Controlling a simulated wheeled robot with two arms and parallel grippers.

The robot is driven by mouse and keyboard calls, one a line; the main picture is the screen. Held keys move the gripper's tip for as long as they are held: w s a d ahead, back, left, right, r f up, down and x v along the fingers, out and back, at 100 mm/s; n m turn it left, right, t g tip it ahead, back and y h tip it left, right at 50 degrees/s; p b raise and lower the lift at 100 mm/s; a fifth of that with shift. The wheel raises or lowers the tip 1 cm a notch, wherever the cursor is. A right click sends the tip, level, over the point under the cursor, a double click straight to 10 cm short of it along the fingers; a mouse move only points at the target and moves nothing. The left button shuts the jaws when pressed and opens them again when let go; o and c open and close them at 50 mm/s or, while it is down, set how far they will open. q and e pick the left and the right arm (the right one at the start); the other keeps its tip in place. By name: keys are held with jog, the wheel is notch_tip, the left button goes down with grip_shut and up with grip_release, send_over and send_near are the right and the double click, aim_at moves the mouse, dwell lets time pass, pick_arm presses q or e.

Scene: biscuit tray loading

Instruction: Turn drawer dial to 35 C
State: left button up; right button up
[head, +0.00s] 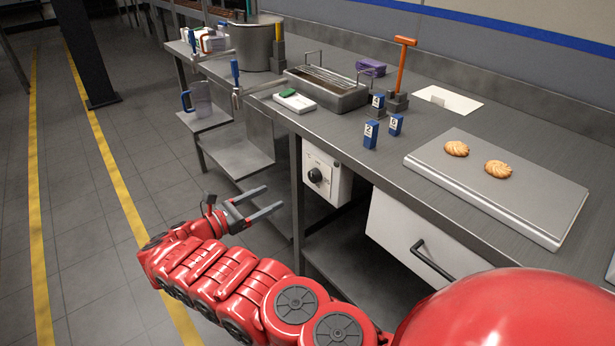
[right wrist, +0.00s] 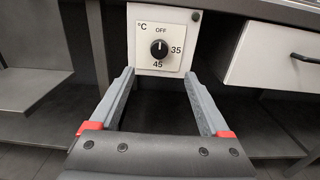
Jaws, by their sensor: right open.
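The drawer dial is a black round knob (head: 316,175) on a white control box (head: 340,184) under the counter. In the right wrist view the knob (right wrist: 159,49) sits on a plate marked °C, OFF at top, 35 at right and 45 below. Its pale pointer mark appears to point up toward OFF. My right gripper (head: 274,197) is open and empty, in front of and apart from the knob. In the right wrist view its fingers (right wrist: 160,78) spread below and to either side of the dial plate. My left gripper is not in view.
A white drawer (head: 410,235) with a black handle is right of the box. A table leg (head: 297,200) stands just left of it. Above, the counter holds a tray (head: 450,178) with two biscuits, blue numbered blocks (head: 371,134) and a metal basin (head: 330,93).

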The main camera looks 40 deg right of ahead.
aim_at(312, 176)
jog(key=d, duration=0.4)
jog(key=w+d, duration=0.1)
jog(key=d, duration=0.9)
jog(key=shift+w+d, duration=0.15)
grip_shut()
